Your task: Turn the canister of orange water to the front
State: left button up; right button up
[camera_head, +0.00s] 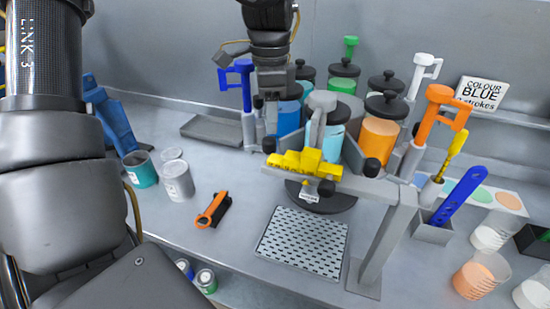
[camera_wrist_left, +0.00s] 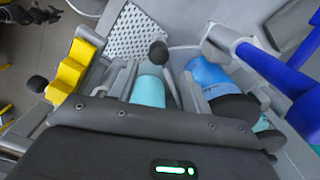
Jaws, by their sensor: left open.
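The canister of orange water (camera_head: 379,139) stands upright under a black lid on the right side of the round canister cluster. A cyan canister (camera_head: 332,143) is at the front and a blue one (camera_head: 289,117) at the left. A green one (camera_head: 343,84) is at the back. My left gripper (camera_head: 268,128) points down at the left of the cluster, by the blue canister. It is open; its fingertips are partly hidden. In the left wrist view, the cyan canister (camera_wrist_left: 148,91) and blue canister (camera_wrist_left: 208,74) show close to the fingers. My right gripper is not in view.
Upright coloured handles, blue (camera_head: 238,75), orange (camera_head: 441,108) and white (camera_head: 424,70), surround the cluster. A yellow piece (camera_head: 303,163) lies on a grey bracket in front. A perforated plate (camera_head: 303,242) lies before it. Cans (camera_head: 177,182) stand at left; the table between is mostly clear.

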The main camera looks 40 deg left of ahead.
aim_at(269, 151)
pick_arm(q)
jog(key=shift+s+f, duration=0.15)
jog(key=shift+f, duration=0.05)
notch_tip(269, 151, down, 9)
jog(key=shift+s+f+p, duration=0.1)
jog(key=shift+p, duration=0.9)
jog(key=shift+f, duration=0.5)
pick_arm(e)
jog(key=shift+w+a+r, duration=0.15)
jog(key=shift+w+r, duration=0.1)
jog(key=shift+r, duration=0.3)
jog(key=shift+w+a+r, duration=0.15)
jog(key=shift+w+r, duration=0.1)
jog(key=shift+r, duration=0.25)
pick_arm(q)
grip_shut()
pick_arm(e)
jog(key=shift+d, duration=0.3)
